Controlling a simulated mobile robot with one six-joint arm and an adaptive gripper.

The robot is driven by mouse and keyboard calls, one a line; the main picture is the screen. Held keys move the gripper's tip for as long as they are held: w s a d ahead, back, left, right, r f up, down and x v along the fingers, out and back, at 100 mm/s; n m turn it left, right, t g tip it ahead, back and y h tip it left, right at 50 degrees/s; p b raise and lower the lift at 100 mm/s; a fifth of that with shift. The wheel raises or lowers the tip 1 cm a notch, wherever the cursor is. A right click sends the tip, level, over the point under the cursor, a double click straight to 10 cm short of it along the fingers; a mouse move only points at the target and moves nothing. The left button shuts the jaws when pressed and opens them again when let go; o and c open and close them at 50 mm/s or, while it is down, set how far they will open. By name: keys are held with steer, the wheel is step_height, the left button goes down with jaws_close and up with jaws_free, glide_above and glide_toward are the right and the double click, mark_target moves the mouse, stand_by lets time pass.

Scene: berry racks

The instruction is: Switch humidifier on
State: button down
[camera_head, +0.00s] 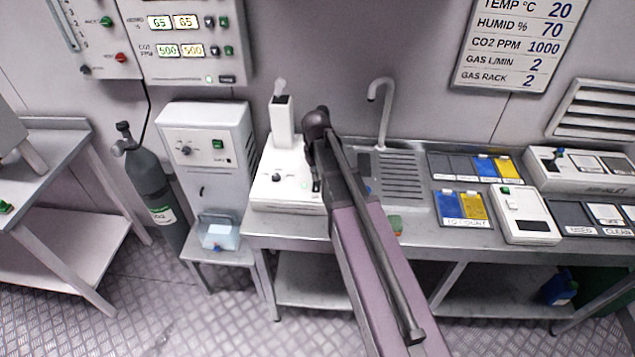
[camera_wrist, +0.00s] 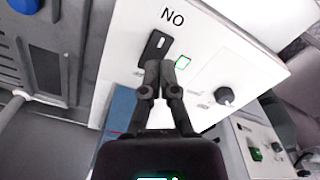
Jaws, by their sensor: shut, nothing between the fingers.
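The humidifier (camera_head: 270,190) is a white box with a short upright column and a nozzle, standing on the left end of the metal bench. Its panel fills the middle of the wrist view (camera_wrist: 215,60). There I see a dark slotted switch (camera_wrist: 154,47) beside the word ON, which appears upside down, a small green-outlined square (camera_wrist: 182,62) and a black knob (camera_wrist: 224,96). My gripper (camera_wrist: 163,66) is shut and empty, its tips just at the near end of the switch. I cannot tell whether they touch. My arm hides the humidifier's right side in the head view.
A sink with a tap (camera_head: 384,100) lies just right of my arm. A tall white unit (camera_head: 212,150) on a low stand and a grey gas cylinder (camera_head: 150,185) are left of the humidifier. Blue and yellow trays and a small white device (camera_head: 525,213) are further right.

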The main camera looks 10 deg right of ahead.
mark_target(316, 189)
steer(key=shift+r+p, duration=1.4)
steer(key=shift+r, duration=0.25)
steer(key=shift+s, duration=0.1)
steer(key=s+m, duration=0.2)
steer(key=s, duration=1.4)
steer(key=shift+w+d, duration=0.1)
